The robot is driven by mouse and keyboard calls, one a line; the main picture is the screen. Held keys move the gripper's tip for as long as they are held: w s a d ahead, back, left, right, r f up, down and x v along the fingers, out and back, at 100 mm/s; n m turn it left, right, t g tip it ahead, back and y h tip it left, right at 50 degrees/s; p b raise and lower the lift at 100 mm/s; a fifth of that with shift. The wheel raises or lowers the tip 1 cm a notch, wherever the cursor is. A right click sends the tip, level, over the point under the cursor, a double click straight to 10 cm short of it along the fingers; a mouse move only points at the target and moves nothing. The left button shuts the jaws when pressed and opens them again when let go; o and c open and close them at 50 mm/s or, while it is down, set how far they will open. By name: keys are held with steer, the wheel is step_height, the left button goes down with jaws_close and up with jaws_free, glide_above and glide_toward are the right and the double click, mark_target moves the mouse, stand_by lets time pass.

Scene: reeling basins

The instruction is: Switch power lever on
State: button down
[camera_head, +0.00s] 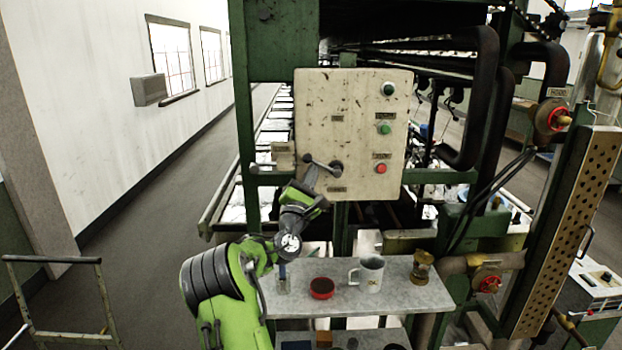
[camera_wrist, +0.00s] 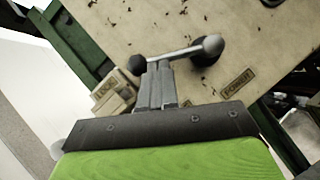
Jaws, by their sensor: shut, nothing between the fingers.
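The power lever (camera_head: 322,164) is on the lower part of a pale control panel (camera_head: 312,105). Its bar runs from a dark hub at the right to a ball knob at the left, slightly higher than the hub. In the wrist view the lever (camera_wrist: 174,54) crosses just beyond my fingertips, with the ball knob at left and the hub at right. My gripper (camera_head: 311,181) is shut and empty, just below the lever in the head view. In the wrist view my gripper (camera_wrist: 158,68) has its fingertips close to the bar near the left knob. I cannot tell whether they touch it.
A green button (camera_head: 384,127) and a red button (camera_head: 381,168) are on the panel's right side. Below, a grey shelf (camera_head: 430,298) holds a white mug (camera_head: 370,275), a red round tin (camera_head: 322,288) and a brass item (camera_head: 421,268). A green post (camera_head: 243,120) stands left of the panel.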

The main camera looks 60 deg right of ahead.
steer(key=s+d+r+m+g+y+p, duration=0.1)
steer(key=r+m+g+y+p, duration=0.1)
steer(key=m, duration=0.4)
steer(key=s+r+m+g+y+p, duration=0.2)
steer(key=r+m+g+y+p, duration=0.1)
steer(key=m+p, duration=0.3)
steer(key=shift+s+d+r+m+y, duration=0.3)
steer(key=shift+d+m+y, duration=0.1)
steer(key=shift+m, duration=0.3)
